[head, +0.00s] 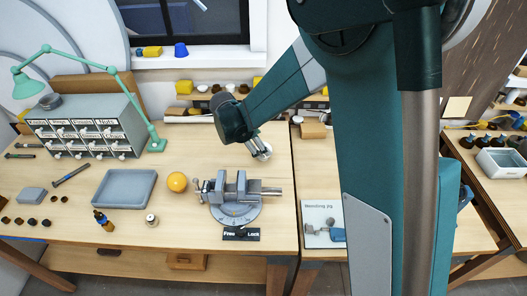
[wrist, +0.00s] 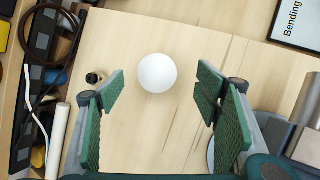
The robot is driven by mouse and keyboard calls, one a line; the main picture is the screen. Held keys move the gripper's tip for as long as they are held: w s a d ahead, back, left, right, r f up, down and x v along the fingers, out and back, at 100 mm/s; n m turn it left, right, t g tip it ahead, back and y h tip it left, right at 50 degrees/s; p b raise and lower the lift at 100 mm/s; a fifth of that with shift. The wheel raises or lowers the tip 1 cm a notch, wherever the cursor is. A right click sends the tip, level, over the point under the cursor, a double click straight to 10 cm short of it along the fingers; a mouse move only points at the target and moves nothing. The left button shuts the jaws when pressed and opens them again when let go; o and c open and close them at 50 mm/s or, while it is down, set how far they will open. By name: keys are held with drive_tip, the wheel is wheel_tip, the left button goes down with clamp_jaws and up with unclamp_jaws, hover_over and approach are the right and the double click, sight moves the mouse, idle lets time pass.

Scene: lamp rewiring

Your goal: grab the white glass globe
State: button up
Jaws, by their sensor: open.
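The white glass globe (wrist: 157,73) is a smooth white ball on the wooden bench in the wrist view. It lies between and a little beyond the tips of my gripper (wrist: 161,82), with bare wood showing on both sides of it. The two green ridged finger pads are wide apart, and nothing is held. In the head view my gripper (head: 262,152) reaches down over the bench behind the vise, and the pale globe (head: 266,151) shows partly behind the fingers. How far the fingertips are above the globe is hard to tell.
A grey vise (head: 238,188) stands just in front of my gripper. A small dark, brass-coloured part (wrist: 94,78) lies left of the globe. A white tube (wrist: 57,140) and a black power strip (wrist: 32,75) lie farther left.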

drive_tip(key=shift+w+a+f, duration=0.2)
drive_tip(key=shift+a+f, duration=0.3)
drive_tip(key=shift+f, duration=0.1)
drive_tip(key=shift+w+f, duration=0.1)
drive_tip(key=shift+x, duration=1.15)
drive_tip(key=shift+w+d+f, duration=0.1)
drive_tip(key=shift+f, duration=0.05)
drive_tip(key=shift+x, duration=2.4)
drive_tip(key=shift+c, duration=0.3)
drive_tip(key=c, duration=0.9)
